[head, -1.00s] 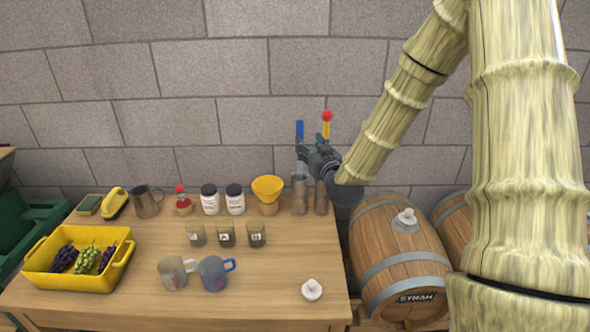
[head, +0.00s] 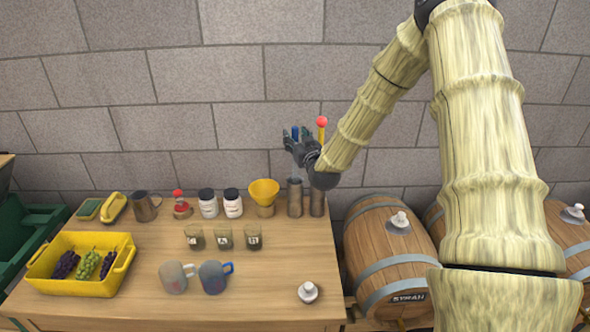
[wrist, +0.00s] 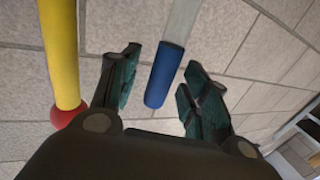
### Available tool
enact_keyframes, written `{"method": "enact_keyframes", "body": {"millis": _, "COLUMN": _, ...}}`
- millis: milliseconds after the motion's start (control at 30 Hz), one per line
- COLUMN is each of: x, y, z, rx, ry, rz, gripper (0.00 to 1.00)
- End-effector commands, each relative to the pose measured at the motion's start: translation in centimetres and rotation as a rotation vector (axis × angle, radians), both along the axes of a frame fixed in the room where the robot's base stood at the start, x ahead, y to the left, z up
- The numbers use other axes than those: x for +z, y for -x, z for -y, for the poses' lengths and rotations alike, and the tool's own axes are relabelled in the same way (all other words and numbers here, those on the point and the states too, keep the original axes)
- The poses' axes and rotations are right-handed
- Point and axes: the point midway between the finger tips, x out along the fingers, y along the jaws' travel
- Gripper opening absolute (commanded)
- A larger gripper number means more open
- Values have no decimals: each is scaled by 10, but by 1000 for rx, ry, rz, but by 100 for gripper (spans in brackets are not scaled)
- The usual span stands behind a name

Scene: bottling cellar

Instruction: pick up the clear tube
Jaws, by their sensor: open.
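The clear tube (wrist: 182,27) has a blue end (wrist: 163,76). In the head view its blue end (head: 296,132) points up, and its lower part seems to stand in a grey metal cylinder (head: 295,199), partly hidden by my gripper. My gripper (head: 294,146) is at the upper part of the tube, above the cylinders. In the wrist view my gripper (wrist: 163,60) is open, with the blue end between its two fingers. A gap shows on both sides, so the fingers do not appear to touch it.
A yellow rod with a red ball (wrist: 62,60) stands close beside my left finger, above the second metal cylinder (head: 317,200). A yellow funnel (head: 264,190), white jars, cups, mugs and a yellow grape crate (head: 75,286) share the table. Barrels (head: 388,250) stand at right.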

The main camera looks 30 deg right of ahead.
Motion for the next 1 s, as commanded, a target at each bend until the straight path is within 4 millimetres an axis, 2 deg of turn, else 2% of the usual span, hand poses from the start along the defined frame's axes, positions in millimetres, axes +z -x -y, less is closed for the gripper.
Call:
{"method": "enact_keyframes", "body": {"millis": 133, "x": 0, "y": -10, "z": 2, "rx": 0, "ry": 0, "rz": -1, "gripper": 46}}
{"method": "enact_keyframes", "body": {"millis": 400, "x": -1, "y": -11, "z": 2, "rx": 0, "ry": 0, "rz": -1, "gripper": 46}}
{"method": "enact_keyframes", "body": {"millis": 433, "x": -1, "y": -11, "z": 2, "rx": 0, "ry": 0, "rz": -1, "gripper": 44}}
{"method": "enact_keyframes", "body": {"millis": 667, "x": -1, "y": -11, "z": 2, "rx": 0, "ry": 0, "rz": -1, "gripper": 3}}
{"method": "enact_keyframes", "body": {"millis": 700, "x": -1, "y": -11, "z": 2, "rx": 0, "ry": 0, "rz": -1, "gripper": 0}}
{"method": "enact_keyframes", "body": {"millis": 1000, "x": 0, "y": -11, "z": 2, "rx": 0, "ry": 0, "rz": 0, "gripper": 0}}
